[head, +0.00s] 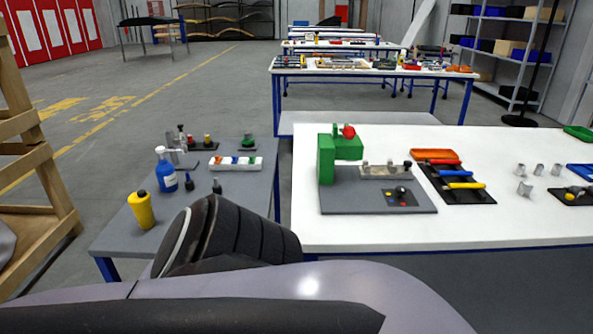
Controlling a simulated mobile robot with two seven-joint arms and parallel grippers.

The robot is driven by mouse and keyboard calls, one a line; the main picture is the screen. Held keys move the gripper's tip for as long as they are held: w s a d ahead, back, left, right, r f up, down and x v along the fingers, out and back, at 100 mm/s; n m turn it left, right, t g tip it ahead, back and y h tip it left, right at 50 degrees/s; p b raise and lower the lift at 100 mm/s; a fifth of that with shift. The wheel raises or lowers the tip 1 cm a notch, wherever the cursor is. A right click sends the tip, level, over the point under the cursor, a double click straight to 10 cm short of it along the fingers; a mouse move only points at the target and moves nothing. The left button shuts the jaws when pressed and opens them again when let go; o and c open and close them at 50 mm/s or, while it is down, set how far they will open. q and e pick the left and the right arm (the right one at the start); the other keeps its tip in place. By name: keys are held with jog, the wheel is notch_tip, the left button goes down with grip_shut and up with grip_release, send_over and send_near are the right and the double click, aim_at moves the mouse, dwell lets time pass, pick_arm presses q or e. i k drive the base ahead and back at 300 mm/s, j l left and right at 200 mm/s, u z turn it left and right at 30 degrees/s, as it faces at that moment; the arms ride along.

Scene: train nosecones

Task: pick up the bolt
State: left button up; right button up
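No bolt can be told for certain at this size. Several small metal pieces stand on the white table at the right, one of them a grey metal piece (525,188) nearest the front; they may be bolts or fittings. Neither of my grippers is in view. A large grey and black part of my own body fills the bottom of the head view and hides the near part of the grey table and the floor.
The white table (340,232) holds a green press (326,160), a black tray (470,196) of coloured-handled tools and an orange tray (435,155). The grey table (118,238) at left holds a blue bottle (166,172) and a yellow bottle (141,210). A wooden frame (22,125) stands far left.

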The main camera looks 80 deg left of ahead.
aim_at(189, 183)
jog(key=u, duration=1.3)
